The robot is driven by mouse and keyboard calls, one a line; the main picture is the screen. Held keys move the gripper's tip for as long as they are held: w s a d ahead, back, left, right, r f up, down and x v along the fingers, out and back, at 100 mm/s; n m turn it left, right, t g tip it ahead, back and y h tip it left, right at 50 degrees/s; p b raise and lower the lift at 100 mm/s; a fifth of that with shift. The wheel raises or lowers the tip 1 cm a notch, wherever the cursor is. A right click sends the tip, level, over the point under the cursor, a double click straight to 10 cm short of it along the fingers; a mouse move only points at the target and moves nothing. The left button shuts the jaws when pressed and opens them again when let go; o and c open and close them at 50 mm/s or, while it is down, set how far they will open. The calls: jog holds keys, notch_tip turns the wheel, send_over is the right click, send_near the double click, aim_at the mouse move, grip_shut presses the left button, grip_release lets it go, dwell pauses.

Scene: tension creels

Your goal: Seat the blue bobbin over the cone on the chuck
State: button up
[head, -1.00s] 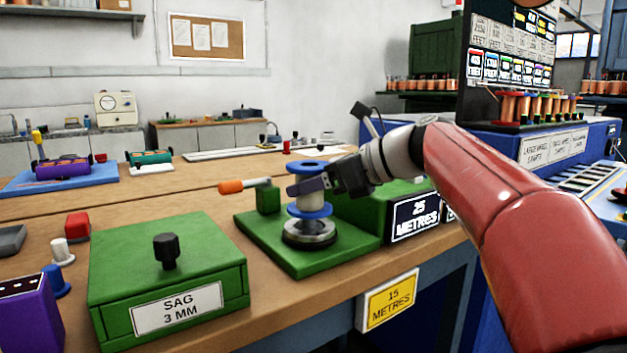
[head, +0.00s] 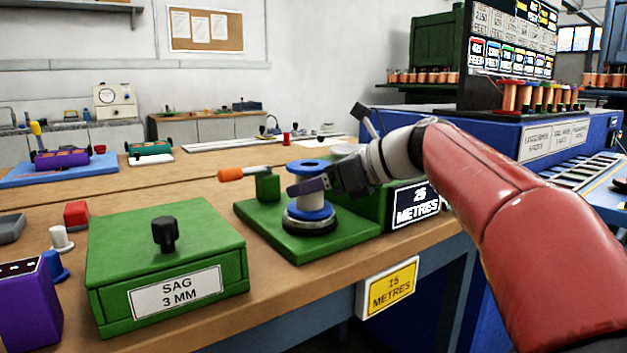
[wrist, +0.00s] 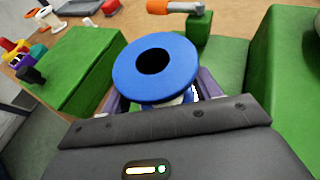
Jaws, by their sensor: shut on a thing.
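The blue bobbin (head: 309,166) has blue flanges and a pale barrel. It stands about upright over the round metal chuck (head: 309,227) on a green base plate. My gripper (head: 308,187) is shut on the bobbin's barrel between the flanges. The lower flange is just above or at the chuck's top; I cannot tell whether they touch. The cone is hidden by the bobbin. In the wrist view the bobbin's top flange (wrist: 178,82) faces the camera with a dark centre hole, and the fingers show on either side below it.
An orange-handled lever (head: 240,174) on a green block stands left of the chuck. The green "25 metres" box (head: 400,207) is close at right. The green "SAG 3 MM" box (head: 165,255) stands at front left, with open bench between.

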jog(key=o, duration=1.1)
jog(key=shift+o, duration=0.2)
jog(key=v, duration=0.7)
jog(key=shift+s+d+p, duration=0.15)
jog(key=shift+d+p, duration=0.2)
